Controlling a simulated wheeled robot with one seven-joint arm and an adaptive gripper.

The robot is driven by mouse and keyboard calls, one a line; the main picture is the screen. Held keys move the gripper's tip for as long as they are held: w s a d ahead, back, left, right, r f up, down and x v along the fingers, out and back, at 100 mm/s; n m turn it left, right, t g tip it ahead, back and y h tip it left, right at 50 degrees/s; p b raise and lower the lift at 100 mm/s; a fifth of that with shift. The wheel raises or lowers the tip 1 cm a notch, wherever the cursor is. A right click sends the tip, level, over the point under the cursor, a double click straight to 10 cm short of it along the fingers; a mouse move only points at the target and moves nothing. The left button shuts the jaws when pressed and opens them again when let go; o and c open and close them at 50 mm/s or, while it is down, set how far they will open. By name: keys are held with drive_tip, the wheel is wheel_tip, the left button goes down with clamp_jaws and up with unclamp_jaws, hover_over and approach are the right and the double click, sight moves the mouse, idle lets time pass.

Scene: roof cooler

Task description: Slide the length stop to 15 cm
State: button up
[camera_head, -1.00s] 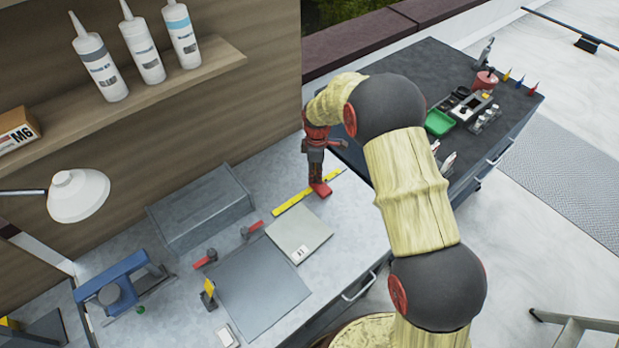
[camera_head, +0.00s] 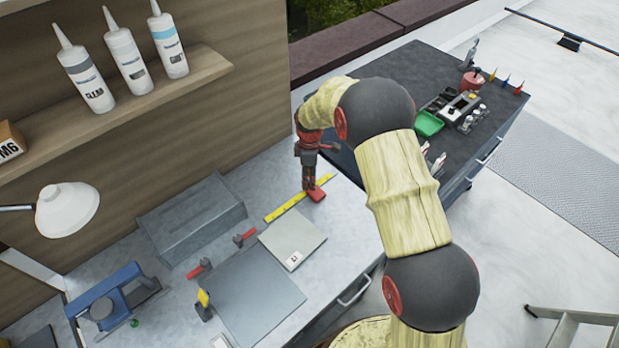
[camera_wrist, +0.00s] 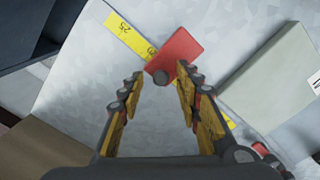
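The length stop is a red block (camera_head: 316,195) with a dark round knob, on a yellow ruler strip (camera_head: 285,208) on the bench. In the wrist view the stop (camera_wrist: 182,52) lies across the ruler (camera_wrist: 125,35), whose upper-left end carries a mark that looks like 25. Another mark beside the stop is too small to read, so I cannot tell the exact setting. My gripper (camera_head: 309,186) is above the stop, pointing down. In the wrist view my gripper (camera_wrist: 159,76) is open, with the knob seen between its fingertips; contact is not clear.
A grey-green plate (camera_head: 292,238) lies right of the ruler's near end, beside a dark grey sheet (camera_head: 250,300) and red-handled clamps (camera_head: 243,237). A grey box (camera_head: 190,218) stands at the wall. A dark cabinet top (camera_head: 385,75) with small items is behind my arm.

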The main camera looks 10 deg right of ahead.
wheel_tip(320, 180, up, 12)
idle(0.4)
drive_tip(key=shift+f, duration=0.1)
idle(0.4)
drive_tip(key=m, duration=0.7)
hover_over(313, 193)
drive_tip(key=s, duration=0.4)
drive_tip(key=s+d+r+m+t+b, duration=0.1)
drive_tip(key=s+d+r+m+t, duration=0.1)
drive_tip(key=s+r, duration=0.4)
drive_tip(key=s+d+r+m+t+b, duration=0.1)
drive_tip(key=s+d+r+m, duration=0.3)
drive_tip(key=s, duration=0.9)
drive_tip(key=s+d+r+m+t+b, duration=0.1)
drive_tip(key=s+d+r+m+t, duration=0.1)
drive_tip(key=s+r, duration=0.5)
drive_tip(key=shift+s+d+r+m+t+b, duration=0.35)
drive_tip(key=shift+s+d, duration=0.2)
drive_tip(key=shift+s, duration=0.95)
